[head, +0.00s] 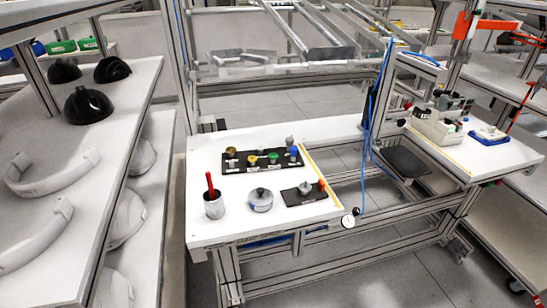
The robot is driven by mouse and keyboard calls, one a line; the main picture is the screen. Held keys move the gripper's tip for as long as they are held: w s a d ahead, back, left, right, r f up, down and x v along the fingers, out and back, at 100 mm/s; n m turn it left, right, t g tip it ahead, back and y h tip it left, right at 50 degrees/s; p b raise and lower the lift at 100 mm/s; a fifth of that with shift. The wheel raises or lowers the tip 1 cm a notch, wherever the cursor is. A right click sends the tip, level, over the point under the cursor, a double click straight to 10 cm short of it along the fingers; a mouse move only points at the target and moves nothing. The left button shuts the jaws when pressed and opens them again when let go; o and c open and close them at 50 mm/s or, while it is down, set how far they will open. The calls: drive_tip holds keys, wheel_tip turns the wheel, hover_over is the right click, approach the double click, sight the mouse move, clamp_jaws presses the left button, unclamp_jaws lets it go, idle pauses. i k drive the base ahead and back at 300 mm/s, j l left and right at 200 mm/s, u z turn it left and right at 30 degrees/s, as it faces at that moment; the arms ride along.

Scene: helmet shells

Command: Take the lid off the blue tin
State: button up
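A small round tin (261,203) stands on the white table in the middle of the head view, near the table's front edge. Its body looks pale grey-blue. A lid with a dark knob (260,191) appears to sit on top of it; the seam is too small to make out. My gripper is not in view, and nothing is seen touching the tin.
Behind is a black tray (236,168) with several coloured pieces. The white table (205,155) is bare at its left rear. Shelves with helmet shells stand left.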

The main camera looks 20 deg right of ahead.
sight(259, 196)
drive_tip(key=i+l+u, duration=0.1)
drive_tip(key=u, duration=0.35)
drive_tip(key=i+l+u, duration=0.1)
drive_tip(key=u, duration=0.35)
drive_tip(key=i+l+u, duration=0.1)
drive_tip(key=l+u, duration=0.15)
drive_tip(key=u, duration=0.2)
drive_tip(key=l+u, duration=0.2)
drive_tip(key=u, duration=0.2)
